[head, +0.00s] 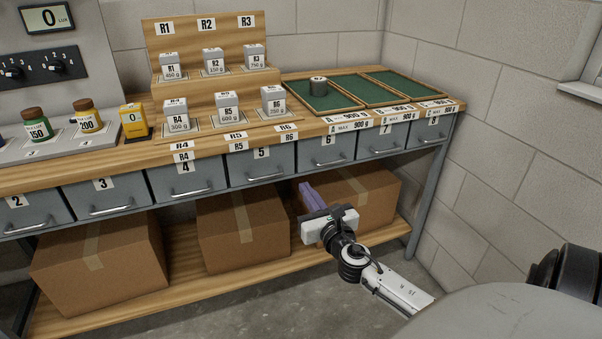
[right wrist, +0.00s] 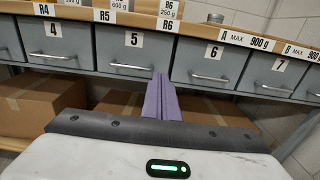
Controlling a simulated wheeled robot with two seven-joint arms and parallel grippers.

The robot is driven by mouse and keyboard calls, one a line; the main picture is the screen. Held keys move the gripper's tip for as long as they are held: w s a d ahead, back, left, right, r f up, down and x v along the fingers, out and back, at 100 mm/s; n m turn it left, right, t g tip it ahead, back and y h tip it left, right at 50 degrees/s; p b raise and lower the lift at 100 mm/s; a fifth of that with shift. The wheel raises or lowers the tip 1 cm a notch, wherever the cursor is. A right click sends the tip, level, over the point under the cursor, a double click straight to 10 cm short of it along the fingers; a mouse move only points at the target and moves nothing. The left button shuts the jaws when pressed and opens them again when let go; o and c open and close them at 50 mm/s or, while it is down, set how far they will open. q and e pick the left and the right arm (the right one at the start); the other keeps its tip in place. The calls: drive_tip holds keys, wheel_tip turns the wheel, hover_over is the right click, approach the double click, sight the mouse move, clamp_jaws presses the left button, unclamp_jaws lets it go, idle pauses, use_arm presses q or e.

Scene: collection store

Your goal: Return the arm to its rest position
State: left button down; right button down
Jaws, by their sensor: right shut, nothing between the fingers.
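My right gripper (head: 308,193) reaches out in front of the bench, below the drawer row. Its purple fingers are shut together and hold nothing. In the right wrist view the closed fingers (right wrist: 162,97) point at the drawer front between drawer 5 (right wrist: 133,55) and drawer 6 (right wrist: 207,66). In the head view they are in front of a cardboard box (head: 368,195) on the lower shelf. Whether the fingertips touch the drawers cannot be told. My left gripper is not in view.
The wooden bench (head: 120,161) carries labelled weights on a stepped rack (head: 205,30), jars, a yellow display block (head: 134,121) and green trays (head: 375,96). One tray holds a grey cylinder (head: 318,87). Boxes fill the lower shelf (head: 190,282). Floor in front is clear.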

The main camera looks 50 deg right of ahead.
drive_tip(key=shift+s, duration=0.2)
